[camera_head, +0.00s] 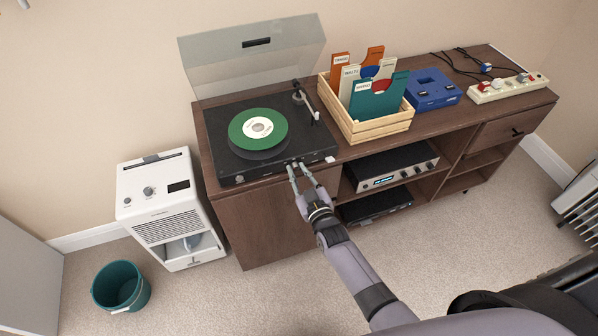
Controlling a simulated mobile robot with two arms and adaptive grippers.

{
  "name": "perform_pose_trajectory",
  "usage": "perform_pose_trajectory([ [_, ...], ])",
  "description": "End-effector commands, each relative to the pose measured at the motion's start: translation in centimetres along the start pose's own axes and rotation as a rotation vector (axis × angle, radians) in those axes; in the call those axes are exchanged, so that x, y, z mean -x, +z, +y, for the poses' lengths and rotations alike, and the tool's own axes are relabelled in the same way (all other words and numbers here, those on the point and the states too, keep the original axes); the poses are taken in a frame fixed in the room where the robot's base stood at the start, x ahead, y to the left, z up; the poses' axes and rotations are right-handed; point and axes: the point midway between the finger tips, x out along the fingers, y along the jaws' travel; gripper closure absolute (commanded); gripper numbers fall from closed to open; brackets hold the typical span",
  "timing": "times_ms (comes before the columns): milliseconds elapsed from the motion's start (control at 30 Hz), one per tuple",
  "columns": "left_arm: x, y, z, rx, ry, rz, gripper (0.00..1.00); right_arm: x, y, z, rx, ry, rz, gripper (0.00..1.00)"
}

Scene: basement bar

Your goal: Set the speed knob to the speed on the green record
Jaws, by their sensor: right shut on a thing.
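The turntable (222,168) stands on the left end of the wooden sideboard with its clear lid (252,58) raised. The green record (240,131) with a pale label lies on its platter; the print on the label is too small to read. The tonearm (306,100) is at the right of the record. My right gripper (297,165) reaches to the front edge of the turntable, right of its middle, and is shut on the small speed knob there. The fingertips hide most of the knob, so its setting cannot be read. My left gripper is not in view.
A wooden crate (377,131) of record sleeves stands right of the turntable, then a blue device (433,89) and a power strip (508,88). An amplifier (390,166) sits on the shelf below. A white dehumidifier (168,208) and teal bin (121,287) stand on the floor left.

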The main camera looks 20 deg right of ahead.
Motion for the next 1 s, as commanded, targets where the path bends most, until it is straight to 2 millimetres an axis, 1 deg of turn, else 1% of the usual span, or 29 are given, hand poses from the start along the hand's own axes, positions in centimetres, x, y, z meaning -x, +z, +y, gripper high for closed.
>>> perform_pose_trajectory([
  [233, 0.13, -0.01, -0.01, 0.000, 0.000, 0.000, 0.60, -0.01, -0.02, -0.05, 0.039, 0.001, -0.002, 1.00],
  [600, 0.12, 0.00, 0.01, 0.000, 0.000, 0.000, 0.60, -0.01, -0.02, -0.06, 0.042, 0.001, -0.002, 1.00],
  [633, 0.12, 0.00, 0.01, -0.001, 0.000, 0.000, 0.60, -0.01, -0.02, -0.06, 0.042, 0.001, -0.002, 0.80],
  [900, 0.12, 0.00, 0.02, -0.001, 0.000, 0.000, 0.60, 0.00, -0.01, -0.03, 0.041, 0.001, -0.002, 0.62],
  [1000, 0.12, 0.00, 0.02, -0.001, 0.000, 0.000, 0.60, 0.00, -0.01, -0.03, 0.041, 0.001, -0.002, 0.60],
])
